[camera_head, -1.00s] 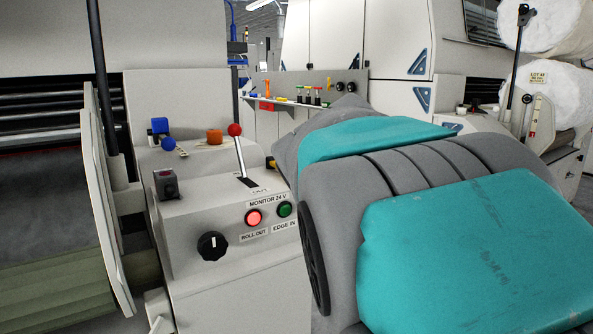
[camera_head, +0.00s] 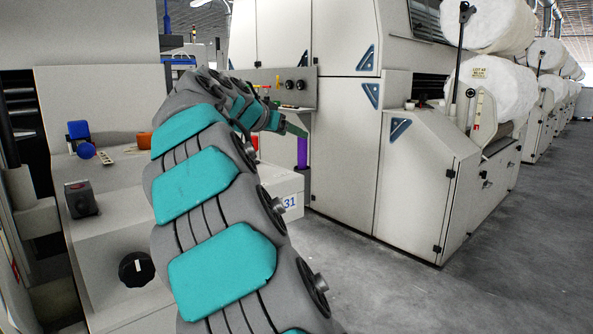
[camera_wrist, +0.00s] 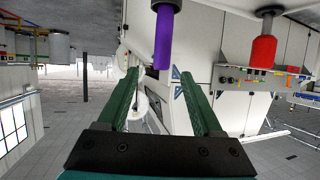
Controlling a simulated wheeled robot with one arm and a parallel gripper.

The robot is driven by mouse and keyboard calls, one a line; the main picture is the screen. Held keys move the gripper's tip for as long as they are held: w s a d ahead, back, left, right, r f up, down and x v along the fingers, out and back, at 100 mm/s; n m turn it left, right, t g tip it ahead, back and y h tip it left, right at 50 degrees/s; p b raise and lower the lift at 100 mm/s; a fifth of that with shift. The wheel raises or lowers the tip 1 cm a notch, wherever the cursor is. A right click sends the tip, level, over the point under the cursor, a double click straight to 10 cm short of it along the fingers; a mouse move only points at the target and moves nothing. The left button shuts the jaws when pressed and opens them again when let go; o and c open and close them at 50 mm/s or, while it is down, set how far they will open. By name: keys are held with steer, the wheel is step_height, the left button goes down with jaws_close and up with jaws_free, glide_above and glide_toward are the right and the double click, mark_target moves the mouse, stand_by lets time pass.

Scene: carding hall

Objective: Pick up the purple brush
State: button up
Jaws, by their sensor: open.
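The purple brush (camera_head: 302,152) shows in the head view as a small upright purple cylinder, just beyond the end of my arm and close to my gripper's green fingers (camera_head: 293,130). In the wrist view the purple brush (camera_wrist: 164,38) is a purple cylinder with a grey end, at the top centre. My gripper (camera_wrist: 159,75) is open there, its two green fingers apart with nothing held between them. The brush lies beyond the fingertips, in line with the gap between them. I cannot tell the exact distance. Part of the brush's surroundings is hidden by my arm in the head view.
A red cylinder (camera_wrist: 263,51) stands to the right of the brush in the wrist view. A control console with a black knob (camera_head: 136,268) is at the left. White cabinets (camera_head: 425,185) stand behind. Grey floor (camera_head: 440,290) is clear at the right.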

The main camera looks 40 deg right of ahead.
mark_target(302, 144)
steer(key=p+x, duration=0.1)
steer(key=x, duration=0.6)
steer(key=shift+w+f, duration=0.15)
steer(key=shift+c, duration=0.2)
jaws_close()
stand_by(1.0)
